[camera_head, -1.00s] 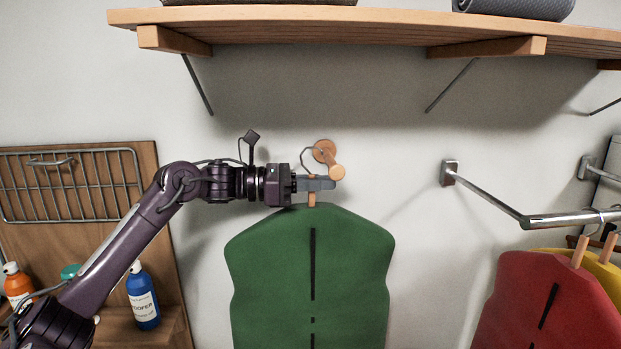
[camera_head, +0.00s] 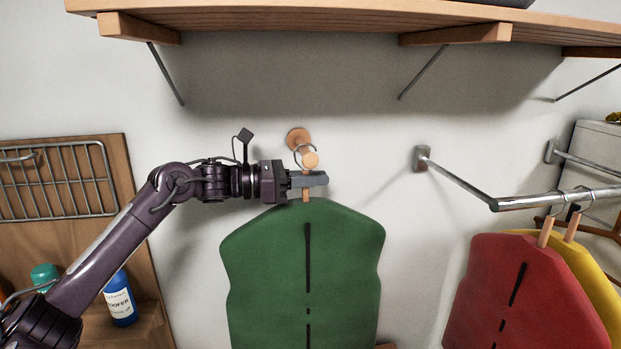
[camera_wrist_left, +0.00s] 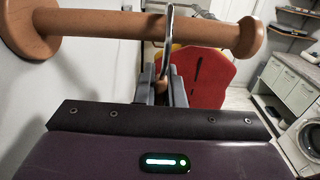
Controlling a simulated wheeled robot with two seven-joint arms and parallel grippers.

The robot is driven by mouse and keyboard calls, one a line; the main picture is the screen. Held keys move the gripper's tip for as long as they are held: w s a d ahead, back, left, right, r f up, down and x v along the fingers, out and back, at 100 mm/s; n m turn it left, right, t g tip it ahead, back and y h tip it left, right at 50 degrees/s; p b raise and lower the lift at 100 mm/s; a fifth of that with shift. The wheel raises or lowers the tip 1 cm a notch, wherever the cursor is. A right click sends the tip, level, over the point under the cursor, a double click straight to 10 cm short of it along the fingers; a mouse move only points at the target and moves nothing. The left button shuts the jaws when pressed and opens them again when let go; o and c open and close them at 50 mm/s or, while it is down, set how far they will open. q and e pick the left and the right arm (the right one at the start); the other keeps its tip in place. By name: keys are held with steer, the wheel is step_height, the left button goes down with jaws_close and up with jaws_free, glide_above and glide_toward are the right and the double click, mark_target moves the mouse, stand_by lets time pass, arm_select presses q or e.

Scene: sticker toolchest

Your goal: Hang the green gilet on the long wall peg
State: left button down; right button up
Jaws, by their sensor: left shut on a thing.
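The green gilet (camera_head: 345,260) hangs upright below my left gripper (camera_head: 313,181), which is shut on the wooden neck of its hanger (camera_head: 306,195). The long wooden wall peg (camera_head: 311,160) sticks out from its round wall base, just above the gripper. The hanger's wire hook (camera_head: 304,147) arches at the peg. In the left wrist view, the hook (camera_wrist_left: 168,22) crosses the peg's shaft (camera_wrist_left: 110,25) between the wall base and the end knob and rises above it. I cannot tell whether it bears on the shaft. My right gripper is not in view.
A wooden shelf (camera_head: 300,22) with braces is above. To the right, a metal rail (camera_head: 560,198) holds a red gilet (camera_head: 520,290) and a yellow one (camera_head: 590,270). At left are a wire basket (camera_head: 60,180) and a blue bottle (camera_head: 121,300). The wall around the peg is clear.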

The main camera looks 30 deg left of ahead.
arm_select(q)
steer(key=shift+r, duration=0.1)
steer(key=c, duration=1.5)
jaws_free()
steer(key=shift+o, duration=0.2)
steer(key=shift+s+a+f+b, duration=0.25)
steer(key=shift+a+f+b, duration=0.05)
steer(key=shift+a+b, duration=0.15)
steer(key=b+v, duration=0.3)
steer(key=v, duration=0.3)
steer(key=shift+s+a+r+b, duration=0.1)
steer(key=shift+s+r+b, duration=0.1)
steer(key=shift+b, duration=0.2)
steer(key=shift+s+a, duration=0.15)
steer(key=shift+a, duration=0.05)
steer(key=shift+r, duration=0.1)
